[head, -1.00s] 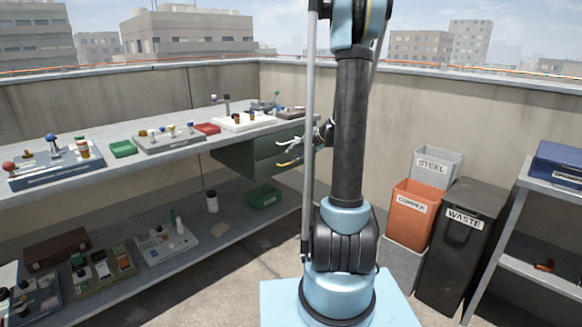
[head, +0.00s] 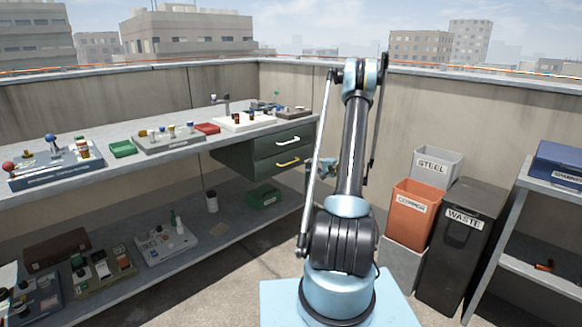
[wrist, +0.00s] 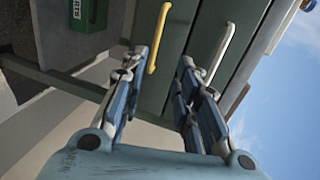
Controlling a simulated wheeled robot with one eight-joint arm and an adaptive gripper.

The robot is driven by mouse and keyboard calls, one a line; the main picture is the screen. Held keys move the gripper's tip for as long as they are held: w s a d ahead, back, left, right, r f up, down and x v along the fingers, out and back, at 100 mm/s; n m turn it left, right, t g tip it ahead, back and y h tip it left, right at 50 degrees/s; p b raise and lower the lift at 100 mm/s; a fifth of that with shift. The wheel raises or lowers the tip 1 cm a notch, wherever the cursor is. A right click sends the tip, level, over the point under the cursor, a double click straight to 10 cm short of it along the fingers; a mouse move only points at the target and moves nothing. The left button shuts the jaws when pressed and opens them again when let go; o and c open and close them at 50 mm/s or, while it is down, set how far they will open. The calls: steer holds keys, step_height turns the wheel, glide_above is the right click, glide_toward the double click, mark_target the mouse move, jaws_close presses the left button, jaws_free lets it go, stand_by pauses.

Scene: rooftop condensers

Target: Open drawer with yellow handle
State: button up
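The drawer with the yellow handle (head: 288,161) is the lower drawer of a dark green two-drawer unit (head: 235,157) under the bench's right end. The upper drawer has a white handle (head: 288,140). Both drawers look closed. In the wrist view the yellow handle (wrist: 159,38) and white handle (wrist: 219,52) appear tilted. My gripper (wrist: 164,58) is open and empty. Its left finger overlaps the yellow handle's near end in the picture; contact cannot be told. In the head view my gripper (head: 325,169) is right of the drawer fronts, partly hidden by my arm.
The bench (head: 95,165) carries several trays and small items. A green bin (head: 264,196) sits on its lower shelf. Steel (head: 435,167), copper (head: 413,208) and waste (head: 462,240) bins stand at right, beside a shelf rack (head: 500,235). Floor before the drawers is clear.

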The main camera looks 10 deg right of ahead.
mark_target(291, 163)
steer(key=shift+t, duration=0.3)
steer(key=x, duration=1.1)
steer(key=f+x, duration=0.1)
steer(key=x, duration=0.5)
steer(key=shift+w+d+f, duration=0.15)
steer(key=shift+w, duration=0.2)
steer(key=shift+d, duration=0.1)
jaws_close()
